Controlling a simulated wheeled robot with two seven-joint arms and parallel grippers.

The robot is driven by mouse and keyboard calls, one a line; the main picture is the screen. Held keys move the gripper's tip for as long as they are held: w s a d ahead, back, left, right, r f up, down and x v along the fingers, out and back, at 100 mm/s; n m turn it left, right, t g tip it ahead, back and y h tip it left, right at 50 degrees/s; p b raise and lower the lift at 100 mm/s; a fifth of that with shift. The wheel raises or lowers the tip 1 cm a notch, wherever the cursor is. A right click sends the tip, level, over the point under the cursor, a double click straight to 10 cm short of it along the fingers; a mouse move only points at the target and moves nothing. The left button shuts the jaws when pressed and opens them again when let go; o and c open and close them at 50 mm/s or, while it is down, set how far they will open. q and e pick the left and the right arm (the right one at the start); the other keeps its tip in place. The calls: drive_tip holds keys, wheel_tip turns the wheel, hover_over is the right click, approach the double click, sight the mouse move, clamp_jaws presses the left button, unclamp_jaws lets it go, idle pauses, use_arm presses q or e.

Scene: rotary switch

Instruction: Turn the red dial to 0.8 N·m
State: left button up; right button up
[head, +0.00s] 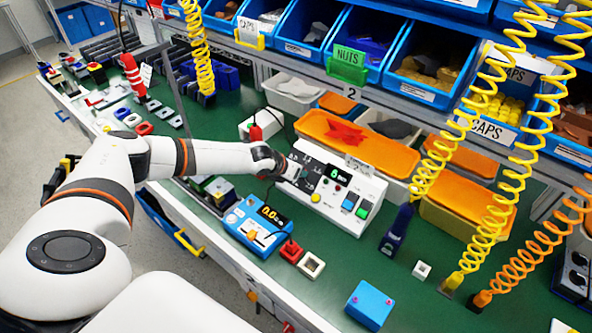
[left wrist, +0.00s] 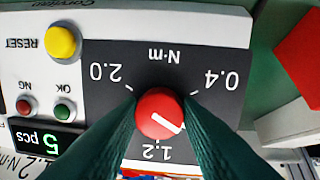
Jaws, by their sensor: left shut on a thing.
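The red dial (left wrist: 158,113) sits on a dark plate on a white control box (head: 340,215). In the left wrist view the labels appear upside down: 2.0 at left, 0.4 at right and 1.2 below. The dial's white mark points down and right, between the 1.2 mark and my right-hand finger. That finger covers the area where 0.8 could be. My left gripper (left wrist: 160,112) is shut on the dial, one finger on each side. In the head view my left gripper (head: 287,170) hides the dial. My right gripper is out of view.
The box has a yellow RESET button (left wrist: 61,41), red and green lamps, and a green display (left wrist: 45,138) reading 5 pcs. A blue device (head: 257,226) stands to its left. Coiled yellow hoses (head: 440,160) hang at right.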

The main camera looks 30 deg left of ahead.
use_arm(q)
drive_tip(key=o, duration=1)
drive_tip(key=shift+r, duration=0.1)
drive_tip(key=v, duration=1.2)
drive_tip(key=shift+s, duration=0.1)
